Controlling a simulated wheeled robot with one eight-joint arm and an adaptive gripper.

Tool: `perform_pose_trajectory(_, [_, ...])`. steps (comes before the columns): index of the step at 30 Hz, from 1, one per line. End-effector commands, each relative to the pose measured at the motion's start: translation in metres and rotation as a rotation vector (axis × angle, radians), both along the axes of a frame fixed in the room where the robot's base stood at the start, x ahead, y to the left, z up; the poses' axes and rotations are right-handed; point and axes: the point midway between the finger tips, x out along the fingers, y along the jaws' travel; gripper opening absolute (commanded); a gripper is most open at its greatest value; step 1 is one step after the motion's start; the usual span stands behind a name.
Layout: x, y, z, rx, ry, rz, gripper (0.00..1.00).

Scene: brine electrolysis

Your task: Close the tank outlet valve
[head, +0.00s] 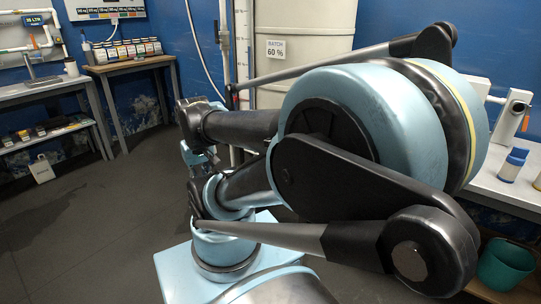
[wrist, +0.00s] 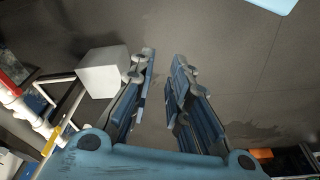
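The beige tank (head: 318,25) with a "BATCH 60 %" sign stands at the back in the head view. My arm hides its lower part. I cannot make out the outlet valve in the head view. In the wrist view, white pipework (wrist: 32,122) with a red part and a yellow part shows at the left edge; I cannot tell whether it belongs to the outlet valve. My gripper (wrist: 163,57) is open in the wrist view, its two fingers apart with only grey floor between them. It touches nothing that I can see.
A pale box (wrist: 103,72) lies left of the fingers in the wrist view. In the head view, a wooden bench (head: 130,65) with several jars stands at the back left, and a white counter (head: 515,188) and a green bin (head: 505,265) at the right.

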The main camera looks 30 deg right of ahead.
Motion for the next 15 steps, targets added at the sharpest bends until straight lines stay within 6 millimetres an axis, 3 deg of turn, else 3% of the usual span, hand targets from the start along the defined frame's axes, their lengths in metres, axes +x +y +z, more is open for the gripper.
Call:
perform_pose_trajectory(7, [-0.004, -0.003, 0.010, -0.003, -0.009, 0.003, 0.17])
perform_pose_trajectory(15, [0.038, -0.028, 0.046, -0.028, 0.020, 0.046, 0.17])
